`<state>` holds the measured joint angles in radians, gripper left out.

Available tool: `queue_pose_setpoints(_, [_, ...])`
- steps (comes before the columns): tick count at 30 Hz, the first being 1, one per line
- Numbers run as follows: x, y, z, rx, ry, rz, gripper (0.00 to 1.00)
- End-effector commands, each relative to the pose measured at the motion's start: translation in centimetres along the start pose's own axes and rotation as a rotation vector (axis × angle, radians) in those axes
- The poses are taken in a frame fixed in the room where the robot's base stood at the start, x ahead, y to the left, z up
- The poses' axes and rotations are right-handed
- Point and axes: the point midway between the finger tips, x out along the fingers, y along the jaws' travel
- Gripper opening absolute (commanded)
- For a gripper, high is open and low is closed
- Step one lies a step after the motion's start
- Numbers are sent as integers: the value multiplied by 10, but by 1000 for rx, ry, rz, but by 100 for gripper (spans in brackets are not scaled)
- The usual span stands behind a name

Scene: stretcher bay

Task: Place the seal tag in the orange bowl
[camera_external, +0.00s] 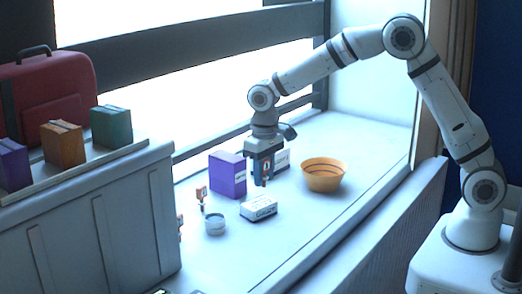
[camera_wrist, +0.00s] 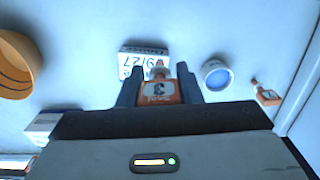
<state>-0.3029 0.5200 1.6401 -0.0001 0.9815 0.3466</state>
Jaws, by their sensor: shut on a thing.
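The seal tag (camera_wrist: 160,92), orange with a white label bearing a dark 3, is between the fingers of my gripper (camera_wrist: 157,76) in the wrist view. My gripper (camera_external: 261,181) is shut on it, above the white ledge, and in the external view the tag is mostly hidden by the fingers. The orange bowl (camera_external: 323,177), with dark stripes, stands upright to the right of my gripper, apart from it. Part of the bowl (camera_wrist: 18,66) shows at the left edge of the wrist view.
A white printed box (camera_external: 259,208) lies just below my gripper. A purple box (camera_external: 227,174) stands to the left and another white box (camera_external: 282,160) behind. A small round jar (camera_external: 214,225) and another orange tag (camera_external: 201,192) are at the left. The ledge around the bowl is clear in front.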

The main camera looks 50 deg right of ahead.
Motion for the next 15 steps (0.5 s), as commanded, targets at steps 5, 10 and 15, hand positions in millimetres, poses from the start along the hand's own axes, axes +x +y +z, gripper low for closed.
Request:
queue_pose_setpoints(5, [-18, 93, -18, 0, 0, 0, 11])
queue_pose_setpoints(10, [-30, 176, -19, -13, -1, 0, 11])
queue_pose_setpoints(15, [-40, 245, -11, -26, 0, 0, 11])
